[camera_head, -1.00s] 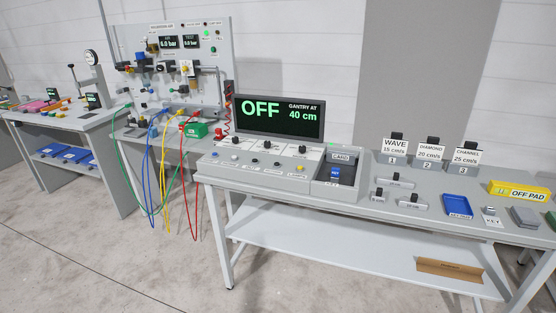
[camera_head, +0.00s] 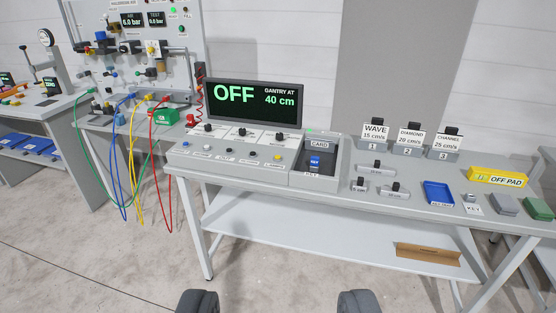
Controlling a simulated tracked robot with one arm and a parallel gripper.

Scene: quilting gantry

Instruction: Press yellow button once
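A grey control console (camera_head: 232,150) stands at the left end of the bench. Along its front strip is a row of small buttons. The yellow button (camera_head: 277,157) is the rightmost of the row, beside the card slot housing. A blue button (camera_head: 183,144), a white one (camera_head: 207,148) and a black one (camera_head: 230,150) sit further left. The display (camera_head: 254,102) above reads "OFF" and "GANTRY AT 40 cm". My gripper (camera_head: 278,304) shows at the bottom edge as two dark fingertips spread wide apart, open and empty. It appears well in front of the bench and touches nothing.
A card reader (camera_head: 319,153) with a blue card adjoins the console. Card stands, a blue tray (camera_head: 438,193) and a yellow OFF PAD box (camera_head: 497,176) lie to the right. Coloured hoses (camera_head: 134,165) hang at left. The floor in front is clear.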

